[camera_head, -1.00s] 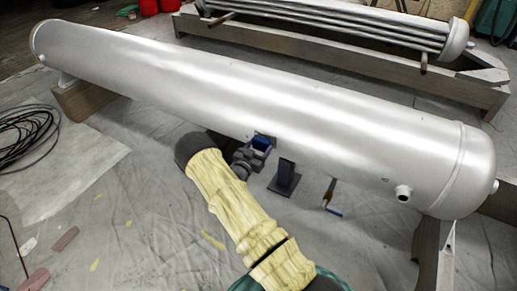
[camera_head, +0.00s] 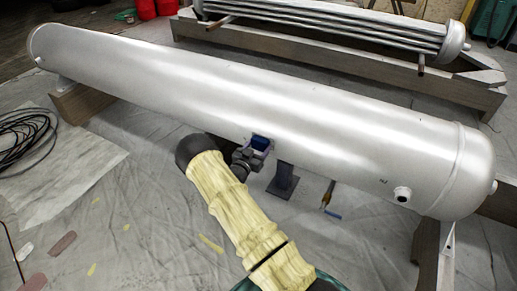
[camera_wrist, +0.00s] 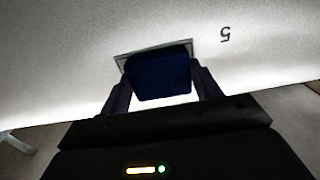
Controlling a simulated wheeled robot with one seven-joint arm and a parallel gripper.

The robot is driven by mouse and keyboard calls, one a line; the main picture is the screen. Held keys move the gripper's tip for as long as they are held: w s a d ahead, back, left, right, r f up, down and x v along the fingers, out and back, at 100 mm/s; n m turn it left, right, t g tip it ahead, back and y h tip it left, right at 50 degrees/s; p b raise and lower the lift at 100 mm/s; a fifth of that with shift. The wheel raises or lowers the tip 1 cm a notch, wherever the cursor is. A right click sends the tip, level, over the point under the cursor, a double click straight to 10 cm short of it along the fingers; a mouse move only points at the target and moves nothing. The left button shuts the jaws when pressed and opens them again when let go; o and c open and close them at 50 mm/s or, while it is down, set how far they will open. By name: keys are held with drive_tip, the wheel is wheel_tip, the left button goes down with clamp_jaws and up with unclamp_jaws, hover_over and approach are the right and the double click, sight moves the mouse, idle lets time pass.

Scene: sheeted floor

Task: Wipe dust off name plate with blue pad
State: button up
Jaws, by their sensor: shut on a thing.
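The blue pad (camera_head: 260,143) is in my gripper (camera_head: 252,151), at the near side of the large silver tank (camera_head: 340,120). In the wrist view the pad (camera_wrist: 158,74) sits between the two fingers of my gripper (camera_wrist: 160,88), which is shut on it. The name plate (camera_wrist: 128,57) lies on the tank behind the pad; only a thin part of its edge shows, and most of it is hidden. I cannot tell whether the pad touches the plate. Dust on the plate cannot be made out.
A dark stand (camera_head: 284,180) is just right of my gripper under the tank. A brush (camera_head: 328,196) is on the sheeted floor. A coiled cable (camera_head: 22,138) lies at left. Wooden supports (camera_head: 88,100) hold the tank, and a tube bundle (camera_head: 335,30) is behind it.

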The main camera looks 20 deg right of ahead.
drive_tip(key=w+a, duration=0.1)
drive_tip(key=w+a+b, duration=0.1)
drive_tip(key=shift+w+a+b, duration=0.2)
drive_tip(key=shift+w+b, duration=0.1)
drive_tip(key=shift+w, duration=0.1)
drive_tip(key=shift+d, duration=0.15)
idle(0.4)
drive_tip(key=shift+s+d+r, duration=0.1)
drive_tip(key=shift+s+d, duration=0.2)
drive_tip(key=shift+s, duration=0.05)
drive_tip(key=shift+s+d+p, duration=0.4)
drive_tip(key=shift+s+d, duration=0.05)
drive_tip(key=shift+s, duration=0.2)
drive_tip(key=shift+s+d+p, duration=0.4)
drive_tip(key=shift+s, duration=0.2)
drive_tip(key=shift+a, duration=0.1)
drive_tip(key=shift+p+v, duration=0.8)
drive_tip(key=shift+v, duration=2.1)
